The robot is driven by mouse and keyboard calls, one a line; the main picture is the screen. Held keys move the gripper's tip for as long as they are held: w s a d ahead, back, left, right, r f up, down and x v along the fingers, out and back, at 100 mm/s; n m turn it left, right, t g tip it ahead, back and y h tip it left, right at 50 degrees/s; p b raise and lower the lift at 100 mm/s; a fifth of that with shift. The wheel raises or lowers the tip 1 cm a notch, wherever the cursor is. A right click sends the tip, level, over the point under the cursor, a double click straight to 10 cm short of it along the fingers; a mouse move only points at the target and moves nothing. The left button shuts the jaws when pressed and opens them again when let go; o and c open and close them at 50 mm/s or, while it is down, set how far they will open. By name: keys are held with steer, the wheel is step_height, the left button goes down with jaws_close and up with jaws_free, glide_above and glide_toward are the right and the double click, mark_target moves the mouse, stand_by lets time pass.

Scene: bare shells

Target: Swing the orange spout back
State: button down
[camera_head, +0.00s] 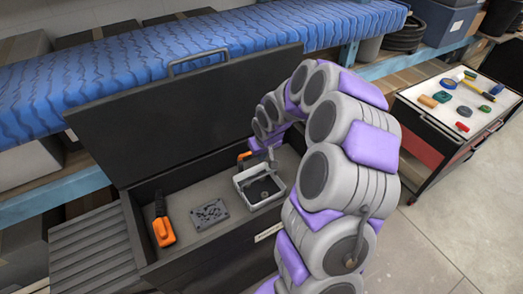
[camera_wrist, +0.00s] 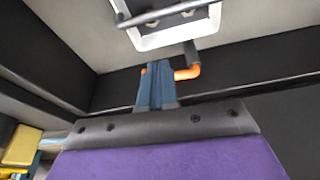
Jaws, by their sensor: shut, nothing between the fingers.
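The orange spout (camera_head: 243,156) is a short bent tube at the back edge of a small pale square basin (camera_head: 277,200), inside an open dark chest. In the wrist view the spout (camera_wrist: 188,72) bends beside a dark post near the basin rim (camera_wrist: 170,40). My gripper (camera_wrist: 156,70) has its blue fingers together with nothing between them. The fingers overlap the spout's free part, and a bit of orange shows on their left side. I cannot tell whether they touch it. In the head view my arm partly covers the fingers near the spout.
The chest (camera_head: 190,262) has its lid (camera_head: 190,110) raised behind. An orange-handled tool (camera_head: 164,232) and a grey perforated plate (camera_head: 209,214) lie left of the basin. A tool trolley (camera_head: 440,125) stands right. A blue-covered shelf (camera_head: 150,55) runs behind. Floor is clear at front right.

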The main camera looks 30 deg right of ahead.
steer(key=w+f, duration=0.2)
steer(key=w, duration=0.1)
steer(key=w+f+b, duration=0.1)
steer(key=shift+w+d+f, duration=0.25)
steer(key=shift+w+d, duration=0.05)
steer(key=shift+w, duration=0.1)
